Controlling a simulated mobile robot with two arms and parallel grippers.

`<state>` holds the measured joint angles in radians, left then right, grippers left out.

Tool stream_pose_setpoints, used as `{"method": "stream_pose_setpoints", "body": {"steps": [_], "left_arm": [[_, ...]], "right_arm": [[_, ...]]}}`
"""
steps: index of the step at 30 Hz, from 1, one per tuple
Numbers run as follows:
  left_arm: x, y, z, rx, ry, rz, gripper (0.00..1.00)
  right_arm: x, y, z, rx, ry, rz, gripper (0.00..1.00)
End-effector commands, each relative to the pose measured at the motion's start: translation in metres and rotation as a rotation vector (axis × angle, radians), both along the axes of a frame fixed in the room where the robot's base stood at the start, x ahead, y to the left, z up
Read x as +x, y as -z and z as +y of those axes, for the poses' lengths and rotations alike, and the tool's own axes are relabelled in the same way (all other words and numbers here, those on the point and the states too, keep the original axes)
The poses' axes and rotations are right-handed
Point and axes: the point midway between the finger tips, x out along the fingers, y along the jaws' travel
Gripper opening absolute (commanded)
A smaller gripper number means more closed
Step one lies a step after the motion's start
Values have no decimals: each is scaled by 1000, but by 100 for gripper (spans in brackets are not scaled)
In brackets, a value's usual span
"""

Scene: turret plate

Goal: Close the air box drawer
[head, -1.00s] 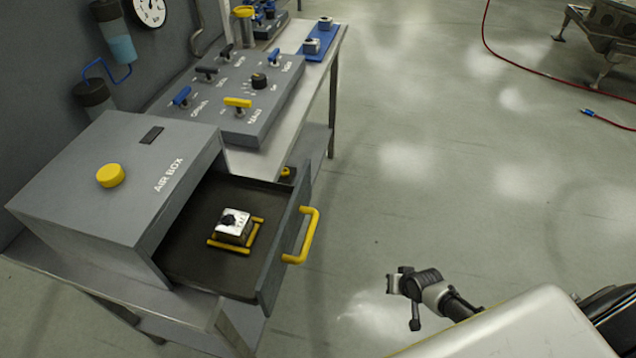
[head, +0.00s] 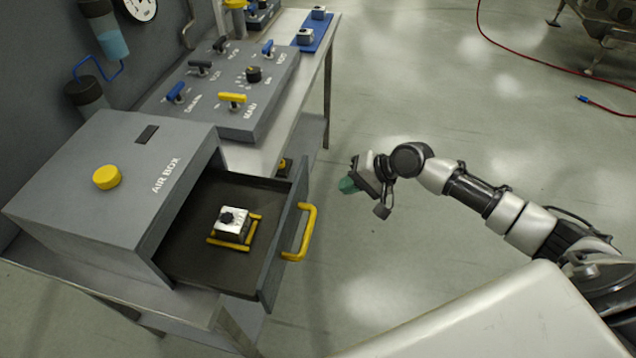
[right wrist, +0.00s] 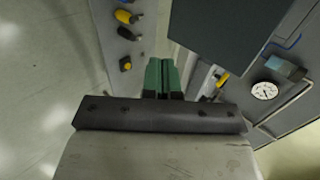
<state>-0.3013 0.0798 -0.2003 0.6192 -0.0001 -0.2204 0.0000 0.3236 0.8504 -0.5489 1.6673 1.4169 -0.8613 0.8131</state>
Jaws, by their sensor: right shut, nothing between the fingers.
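The grey air box (head: 80,190) stands on the bench at the left of the head view, with a yellow knob (head: 107,177) on top. Its drawer (head: 190,265) is pulled well out to the right, with a yellow handle (head: 306,232) on its front. A small silver block with a black knob (head: 231,221) sits in a yellow frame inside the drawer. My right gripper (head: 348,186) is to the right of the drawer front, apart from the handle. Its green fingers (right wrist: 162,76) are shut and empty in the right wrist view. My left gripper is not in view.
A grey valve panel (head: 228,95) with coloured levers lies on the bench behind the air box. A blue plate (head: 317,36) with small blocks is at the bench's far end. The floor (head: 430,110) right of the bench is open. A red hose (head: 520,58) lies farther off.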

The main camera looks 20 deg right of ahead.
Motion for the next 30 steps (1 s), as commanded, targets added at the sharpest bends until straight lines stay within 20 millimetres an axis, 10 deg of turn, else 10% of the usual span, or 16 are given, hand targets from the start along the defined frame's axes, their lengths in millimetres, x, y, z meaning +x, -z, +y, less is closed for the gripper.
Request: {"method": "stream_pose_setpoints", "body": {"steps": [12,30], "left_arm": [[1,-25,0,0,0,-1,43],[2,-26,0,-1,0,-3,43]], "right_arm": [[35,27,51,0,1,-2,0],[41,29,60,-2,1,-3,0]]}}
